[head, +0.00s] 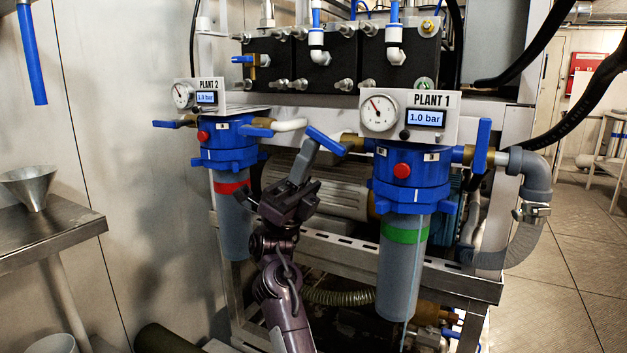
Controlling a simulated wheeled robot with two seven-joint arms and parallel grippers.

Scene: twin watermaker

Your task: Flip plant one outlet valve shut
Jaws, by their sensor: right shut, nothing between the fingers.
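The Plant 1 filter has a blue head (411,177) with a red button, a clear bowl with a green band, and a panel (408,117) reading 1.0 bar. A blue lever (326,140) on its left pipe slants down to the right. Another blue lever (482,146) on its right pipe stands nearly upright. Which one is the outlet valve is not labelled in view. My right gripper (305,152) is shut and empty, pointing up just below the left lever's upper end; whether it touches the lever I cannot tell. My left gripper is not in view.
The Plant 2 filter (222,148), with a red band and blue levers, stands behind on the left. A grey elbow hose (530,172) leaves Plant 1 on the right. A steel table (50,238) with a funnel (30,184) is at far left. Open floor lies at right.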

